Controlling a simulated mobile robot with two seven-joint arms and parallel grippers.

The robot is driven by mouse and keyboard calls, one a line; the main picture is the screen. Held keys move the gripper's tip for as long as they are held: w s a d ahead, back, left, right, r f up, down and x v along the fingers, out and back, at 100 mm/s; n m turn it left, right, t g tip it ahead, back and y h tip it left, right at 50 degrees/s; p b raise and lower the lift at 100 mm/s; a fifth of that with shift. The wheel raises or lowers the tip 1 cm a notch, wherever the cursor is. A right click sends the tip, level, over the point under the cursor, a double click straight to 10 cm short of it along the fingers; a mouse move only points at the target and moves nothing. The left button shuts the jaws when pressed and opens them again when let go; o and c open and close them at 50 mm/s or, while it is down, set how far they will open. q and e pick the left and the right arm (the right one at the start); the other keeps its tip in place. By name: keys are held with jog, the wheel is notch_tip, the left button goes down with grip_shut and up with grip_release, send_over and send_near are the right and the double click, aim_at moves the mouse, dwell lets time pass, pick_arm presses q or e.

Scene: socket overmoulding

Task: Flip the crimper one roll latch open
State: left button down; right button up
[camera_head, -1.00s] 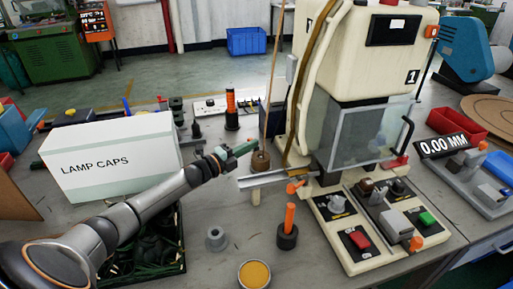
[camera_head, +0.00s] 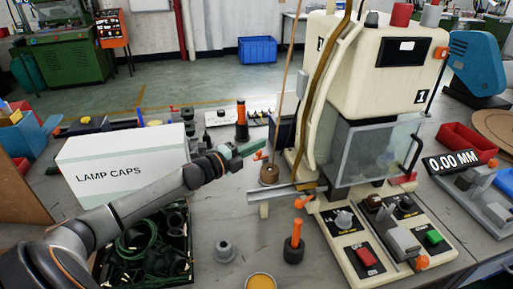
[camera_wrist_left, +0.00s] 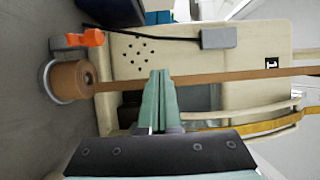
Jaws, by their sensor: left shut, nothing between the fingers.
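Crimper one (camera_head: 385,85) is the cream machine marked 1, at the right of the head view; its side also fills much of the left wrist view (camera_wrist_left: 215,65). A brown roll (camera_head: 269,173) stands at its left, with a strip running up from it; the roll also shows in the left wrist view (camera_wrist_left: 68,78). The small orange roll latch (camera_head: 260,156) is just above the roll, and lies beside it in the left wrist view (camera_wrist_left: 92,38). My left gripper (camera_head: 264,144), with green fingers, is shut and empty, close above the latch, apart from it in the wrist view. My right gripper is out of view.
A LAMP CAPS box (camera_head: 120,175) and a dark bin of green parts (camera_head: 150,245) are by my left arm. A metal chute (camera_head: 275,196) and an orange-handled tool (camera_head: 294,246) stand in front of the roll. A black-and-orange post (camera_head: 242,120) stands behind the gripper.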

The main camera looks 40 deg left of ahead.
pick_arm(q)
jog(key=s+d+r+p, duration=0.1)
jog(key=s+d+r, duration=0.4)
jog(key=s, duration=0.3)
jog(key=shift+d, duration=0.3)
jog(key=shift+s+r, duration=0.1)
jog(key=shift+r, duration=0.05)
